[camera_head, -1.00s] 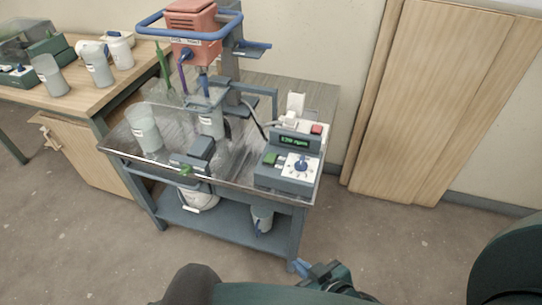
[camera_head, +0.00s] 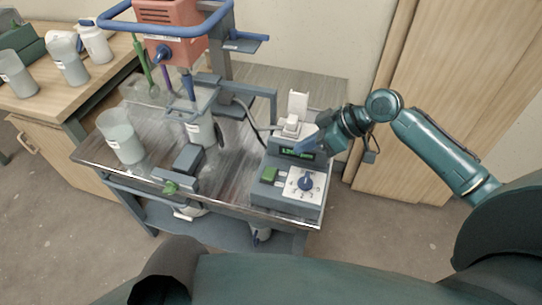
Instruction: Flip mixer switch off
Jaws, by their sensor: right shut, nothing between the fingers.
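The mixer (camera_head: 172,42) has an orange-red head above the metal cart, with its shaft reaching down toward a translucent bucket (camera_head: 203,132). The grey control box (camera_head: 296,205) stands at the cart's right front corner. The red button on the box is hidden behind the gripper. My left gripper is not in view.
A white plug unit (camera_head: 292,124) with a cable sits just behind the box. Another translucent bucket (camera_head: 121,136) and a grey clamp-like device (camera_head: 181,172) stand on the cart. A wooden table with containers is at left; wooden panels (camera_head: 455,90) lean at right.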

